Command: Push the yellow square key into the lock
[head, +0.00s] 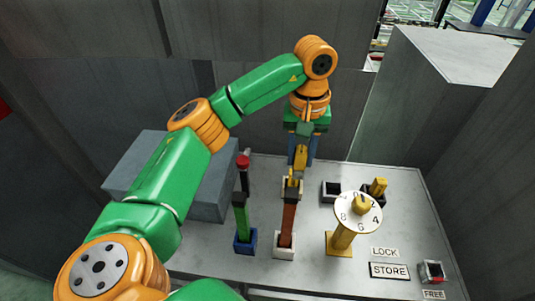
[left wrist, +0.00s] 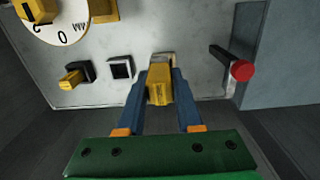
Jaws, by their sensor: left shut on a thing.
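A yellow square key (head: 300,157) is between the blue fingers of my left gripper (head: 302,150), over the back of the grey panel. In the left wrist view the key (left wrist: 159,84) stands between the two fingers of the gripper (left wrist: 160,92), which is shut on it. A pale square socket, which looks like the lock (head: 291,188), is at the key's lower end. Its edge also shows just beyond the key in the left wrist view (left wrist: 163,57). I cannot tell how deep the key sits in it. My right gripper is not in view.
A square white-rimmed socket (head: 331,191) and another yellow block in a black socket (head: 378,187) stand to the right. A numbered dial (head: 347,222), a brown post (head: 288,220), a green post (head: 240,218) and a red-topped lever (head: 243,162) stand nearby. A grey box (head: 150,180) is left.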

